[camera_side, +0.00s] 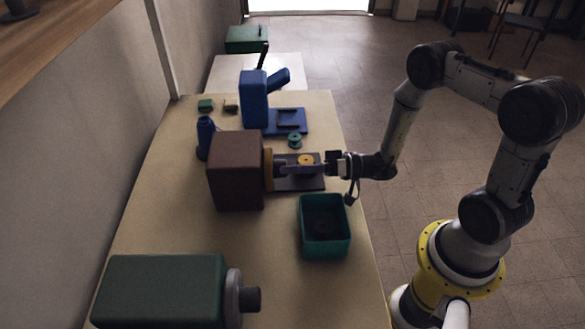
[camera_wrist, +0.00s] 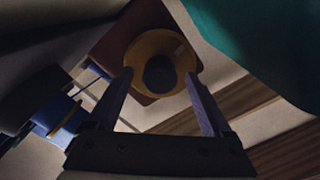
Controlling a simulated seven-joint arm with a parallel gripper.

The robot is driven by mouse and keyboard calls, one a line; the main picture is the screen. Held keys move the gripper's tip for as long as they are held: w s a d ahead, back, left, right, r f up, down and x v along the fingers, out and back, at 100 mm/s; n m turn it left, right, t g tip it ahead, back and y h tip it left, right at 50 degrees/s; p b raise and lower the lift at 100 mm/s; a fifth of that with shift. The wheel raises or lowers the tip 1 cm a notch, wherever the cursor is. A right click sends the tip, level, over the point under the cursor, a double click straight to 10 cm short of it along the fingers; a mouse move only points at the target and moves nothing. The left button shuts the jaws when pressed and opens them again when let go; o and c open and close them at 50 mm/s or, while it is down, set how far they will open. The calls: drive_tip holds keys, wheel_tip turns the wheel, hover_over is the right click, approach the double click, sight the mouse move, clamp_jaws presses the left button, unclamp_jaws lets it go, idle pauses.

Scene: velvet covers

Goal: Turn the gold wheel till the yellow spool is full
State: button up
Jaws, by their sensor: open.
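The gold wheel (camera_side: 268,169) is on the right face of a brown block (camera_side: 236,172), seen edge-on in the side view. In the wrist view the wheel (camera_wrist: 147,46) faces me as a ring with a dark round hub and a small pale mark at its upper right. My gripper (camera_side: 283,170) is open. In the wrist view its purple fingers (camera_wrist: 158,75) stand apart, with tips by the left and right lower edges of the wheel; I cannot tell whether they touch it. The yellow spool (camera_side: 306,159) sits above a dark plate (camera_side: 312,184); its fill is too small to judge.
A teal bin (camera_side: 346,240) stands at the near right, also large in the wrist view (camera_wrist: 270,40). A blue machine (camera_side: 254,100) and a teal spool (camera_side: 294,140) stand behind, and a blue cone (camera_side: 205,138) at left. A green machine (camera_side: 165,285) fills the near left.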

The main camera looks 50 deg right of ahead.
clamp_jaws()
idle(0.3)
drive_tip(key=shift+m, duration=0.3)
